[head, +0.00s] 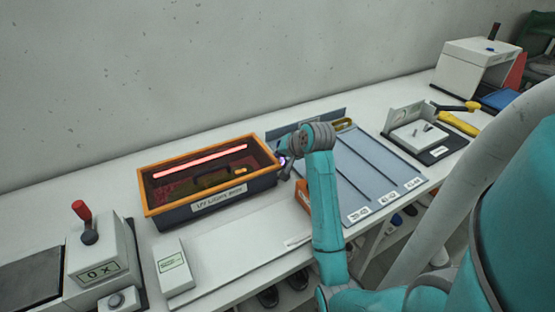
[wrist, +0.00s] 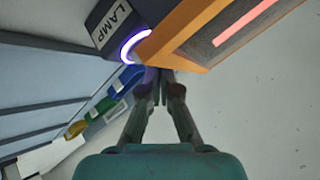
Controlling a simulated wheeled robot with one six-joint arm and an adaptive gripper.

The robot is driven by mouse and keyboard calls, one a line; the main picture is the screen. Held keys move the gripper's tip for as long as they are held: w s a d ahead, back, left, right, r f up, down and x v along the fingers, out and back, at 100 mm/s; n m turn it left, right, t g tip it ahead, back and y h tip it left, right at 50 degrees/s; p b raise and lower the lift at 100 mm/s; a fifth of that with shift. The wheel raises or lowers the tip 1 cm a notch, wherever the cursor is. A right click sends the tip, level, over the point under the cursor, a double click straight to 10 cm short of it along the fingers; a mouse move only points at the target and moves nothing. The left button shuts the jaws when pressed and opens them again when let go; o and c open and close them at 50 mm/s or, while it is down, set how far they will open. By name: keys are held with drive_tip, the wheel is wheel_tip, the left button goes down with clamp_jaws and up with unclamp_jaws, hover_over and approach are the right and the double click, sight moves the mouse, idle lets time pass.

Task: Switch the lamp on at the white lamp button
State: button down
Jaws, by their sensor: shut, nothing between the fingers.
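The UV light box (head: 160,207) has an orange rim and a dark body, and a tube inside it glows red (head: 200,160). In the wrist view, a dark housing with a LAMP label (wrist: 112,25) sits against the box's orange edge (wrist: 190,45). A white-violet glowing ring (wrist: 128,46) shows at the lamp button beside that label; the button's face is mostly hidden. My gripper (wrist: 160,75) is shut and empty, its fingertips close to the ring and the orange edge. I cannot tell whether they touch. In the head view, the glow (head: 283,160) shows by my wrist at the box's right end.
A grey-blue sorting board (head: 370,160) with numbered lanes lies right of my arm. A small orange bin (head: 303,195) is beside it. A white labelled block (head: 173,268) and a red-knobbed lever unit (head: 95,255) stand front left. The bench between block and arm is mostly clear.

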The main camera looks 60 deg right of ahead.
sight(279, 160)
drive_tip(key=shift+r, duration=3.05)
drive_tip(key=shift+s, duration=0.1)
